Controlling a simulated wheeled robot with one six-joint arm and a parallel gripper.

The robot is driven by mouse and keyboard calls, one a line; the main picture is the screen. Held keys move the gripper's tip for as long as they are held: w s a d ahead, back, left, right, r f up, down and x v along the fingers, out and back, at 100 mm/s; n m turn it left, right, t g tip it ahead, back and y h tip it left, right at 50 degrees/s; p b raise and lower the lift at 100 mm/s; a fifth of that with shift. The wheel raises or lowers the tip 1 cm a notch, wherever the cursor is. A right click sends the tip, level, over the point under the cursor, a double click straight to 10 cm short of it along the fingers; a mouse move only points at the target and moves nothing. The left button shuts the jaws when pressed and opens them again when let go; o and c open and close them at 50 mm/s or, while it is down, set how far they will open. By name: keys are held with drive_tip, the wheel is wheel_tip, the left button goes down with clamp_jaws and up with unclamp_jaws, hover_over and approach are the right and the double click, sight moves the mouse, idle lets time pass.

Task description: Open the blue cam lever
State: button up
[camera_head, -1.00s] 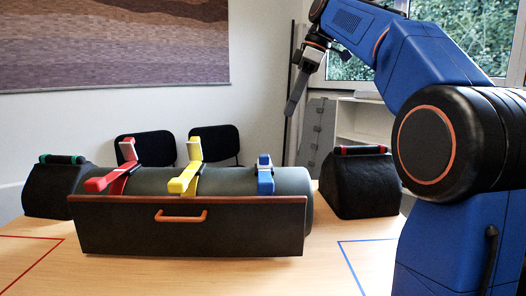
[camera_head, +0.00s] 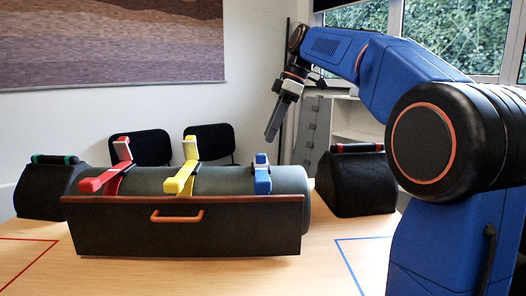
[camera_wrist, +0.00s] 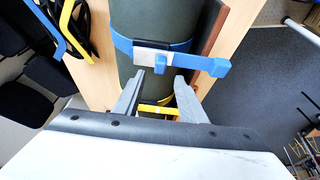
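In the wrist view the blue lever (camera_wrist: 215,67) points right from a grey buckle on a blue strap across the roll. My gripper (camera_head: 270,138) is above and slightly right of the lever in the head view, pointing down, and does not touch it. In the wrist view my gripper (camera_wrist: 158,85) has its two fingers apart with nothing held between them; the blue strap is just beyond the tips.
A yellow lever (camera_head: 181,182) and a red lever (camera_head: 103,182) stand farther left on the roll. A dark front panel has an orange handle (camera_head: 178,216). Black blocks with a green bar (camera_head: 52,188) and a red bar (camera_head: 355,180) flank it. Blue and red lines mark the table.

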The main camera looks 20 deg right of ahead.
sight(261, 154)
drive_tip(key=x, duration=0.6)
drive_tip(key=shift+a+f, duration=0.15)
drive_tip(key=shift+f, duration=0.25)
clamp_jaws()
